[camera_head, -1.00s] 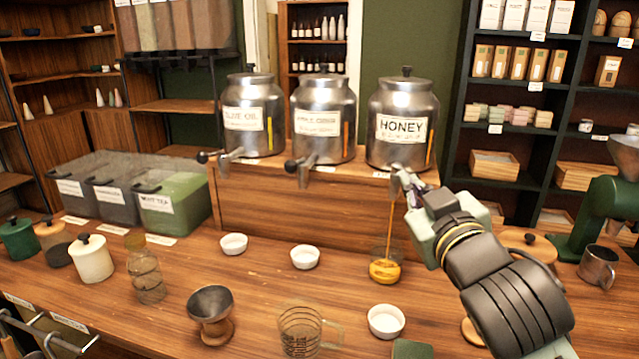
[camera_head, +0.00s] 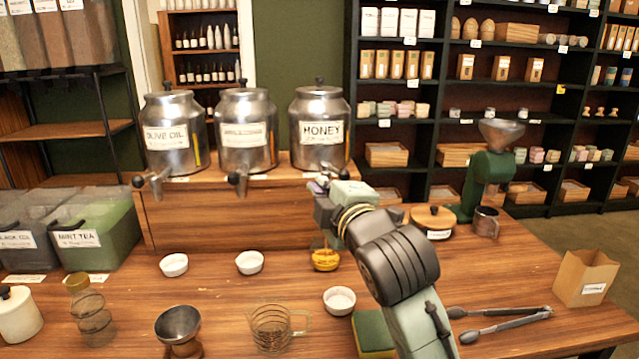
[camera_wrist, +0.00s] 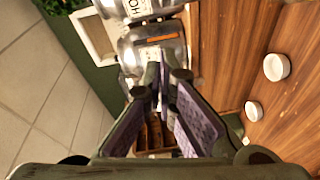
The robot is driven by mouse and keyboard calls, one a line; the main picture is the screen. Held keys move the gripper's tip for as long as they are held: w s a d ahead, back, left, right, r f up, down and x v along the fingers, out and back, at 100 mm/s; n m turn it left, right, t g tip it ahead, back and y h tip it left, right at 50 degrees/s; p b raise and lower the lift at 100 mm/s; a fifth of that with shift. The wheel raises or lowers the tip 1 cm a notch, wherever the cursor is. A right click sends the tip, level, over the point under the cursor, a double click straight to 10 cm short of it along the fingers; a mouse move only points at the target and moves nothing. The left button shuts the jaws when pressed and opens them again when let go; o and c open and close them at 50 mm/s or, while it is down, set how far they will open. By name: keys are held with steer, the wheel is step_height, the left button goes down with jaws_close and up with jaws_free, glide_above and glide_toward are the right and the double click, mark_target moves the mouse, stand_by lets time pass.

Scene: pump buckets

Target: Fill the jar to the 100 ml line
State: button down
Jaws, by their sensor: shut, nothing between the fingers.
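My gripper (camera_head: 322,188) is shut and empty, its tips at the tap below the steel drum labelled HONEY (camera_head: 320,130). Its fingers (camera_wrist: 163,85) point toward the drums in the wrist view. The gripper hides most of the tap, so I cannot tell its handle position. Below it a small round dish (camera_head: 325,260) is covered in golden honey, with a short amber strand above it. A clear glass jar with line marks (camera_head: 92,318) stands at the left front. A clear measuring jug with a handle (camera_head: 270,328) stands at the front middle. I cannot read their marks.
Drums of olive oil (camera_head: 176,135) and another liquid (camera_head: 246,132) stand left of the honey. White bowls (camera_head: 174,264) sit on the counter. A dark funnel (camera_head: 178,325), green sponge (camera_head: 373,333), tongs (camera_head: 500,318) and paper bag (camera_head: 585,278) are in front.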

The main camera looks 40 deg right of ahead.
steer(key=w+d+f+p, duration=0.1)
steer(key=w+d+p, duration=0.2)
steer(key=w+d, duration=0.3)
steer(key=shift+w+p, duration=0.15)
steer(key=shift+p, duration=0.25)
steer(key=shift+d+f, duration=0.1)
